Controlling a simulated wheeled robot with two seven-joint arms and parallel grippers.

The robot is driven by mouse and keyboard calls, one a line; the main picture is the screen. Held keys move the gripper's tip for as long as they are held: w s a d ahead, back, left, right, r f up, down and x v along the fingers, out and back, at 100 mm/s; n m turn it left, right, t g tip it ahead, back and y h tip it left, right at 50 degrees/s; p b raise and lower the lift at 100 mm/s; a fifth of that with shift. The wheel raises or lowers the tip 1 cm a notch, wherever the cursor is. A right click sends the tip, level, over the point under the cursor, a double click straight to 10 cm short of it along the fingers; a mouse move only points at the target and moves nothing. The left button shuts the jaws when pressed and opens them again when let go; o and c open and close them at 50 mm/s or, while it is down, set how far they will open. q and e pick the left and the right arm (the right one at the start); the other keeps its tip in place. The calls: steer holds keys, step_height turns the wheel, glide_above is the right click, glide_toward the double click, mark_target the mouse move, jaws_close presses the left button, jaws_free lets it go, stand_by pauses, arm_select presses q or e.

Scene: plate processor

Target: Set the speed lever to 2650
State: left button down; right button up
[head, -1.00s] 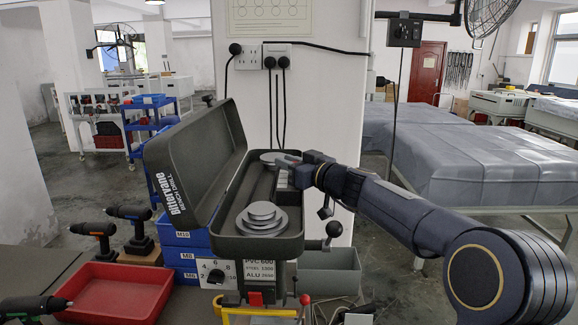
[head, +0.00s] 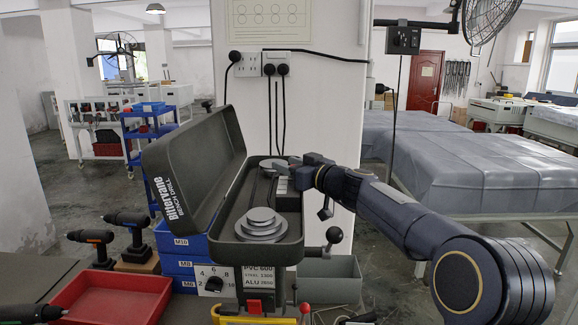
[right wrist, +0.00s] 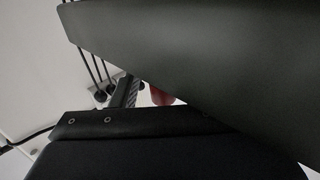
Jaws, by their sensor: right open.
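The bench drill (head: 185,186) has its grey lid hinged up on the left. In its open pulley housing (head: 240,185), stepped silver pulleys (head: 262,222) sit at the near end and another pulley (head: 272,164) at the far end. A plate (head: 258,280) on the front lists PVC 600, steel 1300 and ALU 2650. My left gripper is out of view.
A dial (head: 213,282) is left of the plate. A grey bin (head: 330,278) stands right of the drill. A large dark surface (right wrist: 200,50) fills much of the right wrist view.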

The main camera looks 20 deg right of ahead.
steer(key=b+v, duration=0.3)
steer(key=v, duration=0.4)
steer(key=shift+s, duration=0.3)
steer(key=shift+d, duration=0.1)
